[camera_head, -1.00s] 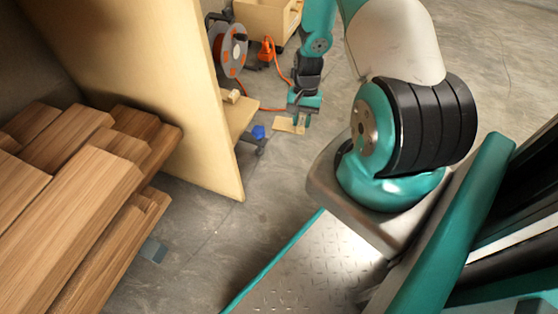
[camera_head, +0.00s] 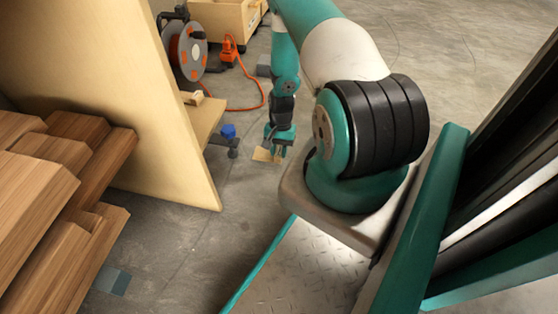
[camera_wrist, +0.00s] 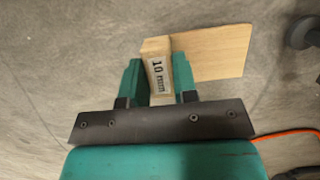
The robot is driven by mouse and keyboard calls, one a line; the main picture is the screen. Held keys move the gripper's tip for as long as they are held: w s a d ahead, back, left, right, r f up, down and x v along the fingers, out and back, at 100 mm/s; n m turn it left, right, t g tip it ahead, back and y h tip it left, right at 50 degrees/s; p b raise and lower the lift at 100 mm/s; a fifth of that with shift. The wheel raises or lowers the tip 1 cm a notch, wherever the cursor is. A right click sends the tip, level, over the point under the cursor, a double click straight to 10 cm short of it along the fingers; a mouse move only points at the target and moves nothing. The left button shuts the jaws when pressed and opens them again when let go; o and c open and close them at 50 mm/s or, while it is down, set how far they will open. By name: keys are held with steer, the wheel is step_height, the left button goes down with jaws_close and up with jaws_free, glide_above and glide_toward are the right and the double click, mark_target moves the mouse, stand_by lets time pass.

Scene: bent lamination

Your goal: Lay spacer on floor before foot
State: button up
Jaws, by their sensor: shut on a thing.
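The spacer is a pale wooden piece (camera_wrist: 212,55) with a block-like end that bears a printed "10" label (camera_wrist: 158,75). My gripper (camera_wrist: 158,82) is shut on that block end, and a flat part extends to the right in the wrist view. In the head view my gripper (camera_head: 277,146) points down low over the concrete floor, with the spacer (camera_head: 262,155) at its left. I cannot tell whether the spacer touches the floor. A dark foot with a blue top (camera_head: 228,132) stands left of it. A grey round part (camera_wrist: 303,33) at the wrist view's upper right may be that foot.
A tall pale panel (camera_head: 165,110) and stacked wooden boards (camera_head: 40,190) stand at the left. A cable reel (camera_head: 187,50) with an orange cable (camera_head: 258,88) lies behind my gripper. A wooden crate (camera_head: 225,18) is farther back. Bare floor (camera_head: 470,40) is at the upper right.

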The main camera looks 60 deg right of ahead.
steer(key=shift+f+b, duration=1)
steer(key=shift+f, duration=0.9)
steer(key=shift+f, duration=0.15)
steer(key=o, duration=0.9)
steer(key=shift+o, duration=0.2)
steer(key=p+v, duration=0.7)
steer(key=v, duration=0.5)
steer(key=shift+r+p, duration=0.2)
steer(key=shift+p, duration=0.2)
